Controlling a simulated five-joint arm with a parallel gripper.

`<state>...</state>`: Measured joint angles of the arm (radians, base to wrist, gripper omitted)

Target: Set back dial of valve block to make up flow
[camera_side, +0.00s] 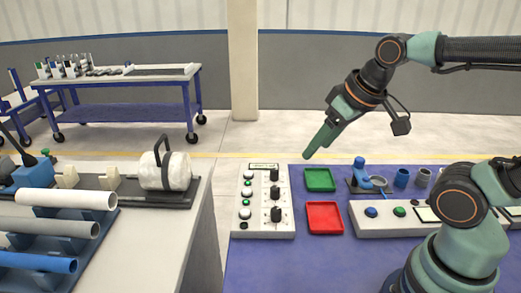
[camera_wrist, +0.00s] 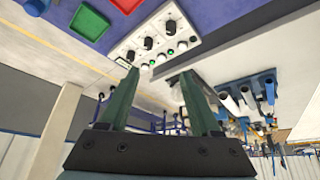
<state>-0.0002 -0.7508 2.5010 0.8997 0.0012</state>
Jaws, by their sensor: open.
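The valve block (camera_side: 264,228) is a pale panel on the blue bench, left of the small trays. It carries a row of three black dials, with pale round buttons and small green lights beside them. The back dial (camera_side: 274,175) is the farthest one, close to the label plate; it also shows in the wrist view (camera_wrist: 130,55). Its exact pointer setting is too small to read. My gripper (camera_side: 312,150) is open and empty. It hangs tilted above and right of the block's far end, apart from the dials. In the wrist view its green fingers (camera_wrist: 160,80) stand well apart.
A green tray (camera_side: 319,180) and a red tray (camera_side: 324,217) lie right of the block. A blue clamp (camera_side: 361,177) and a button panel (camera_side: 385,227) stand farther right. A left-hand bench holds pipes (camera_side: 50,202) and a white cylinder (camera_side: 170,172). A gap separates the benches.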

